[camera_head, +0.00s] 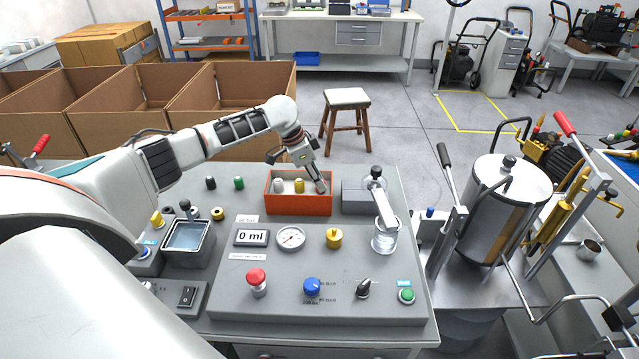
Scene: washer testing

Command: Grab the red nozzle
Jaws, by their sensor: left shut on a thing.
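My left gripper (319,186) reaches down into the right end of an orange-red box (298,207) at the back of the grey worktop. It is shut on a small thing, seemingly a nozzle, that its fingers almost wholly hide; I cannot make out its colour. Left of the fingers, a pale grey nozzle (278,186) and a yellow nozzle (299,186) stand upright in the same box. A black nozzle (210,183) and a green nozzle (239,183) stand on the worktop to the left. No red nozzle shows in the open. My right gripper is not in view.
A grey block (356,197) and a clear cylinder on a stand (384,238) are close right of the box. The control panel (320,262) with a red button (257,279) lies in front. Cardboard boxes (228,98) stand behind my left arm. A metal tank (497,215) is at right.

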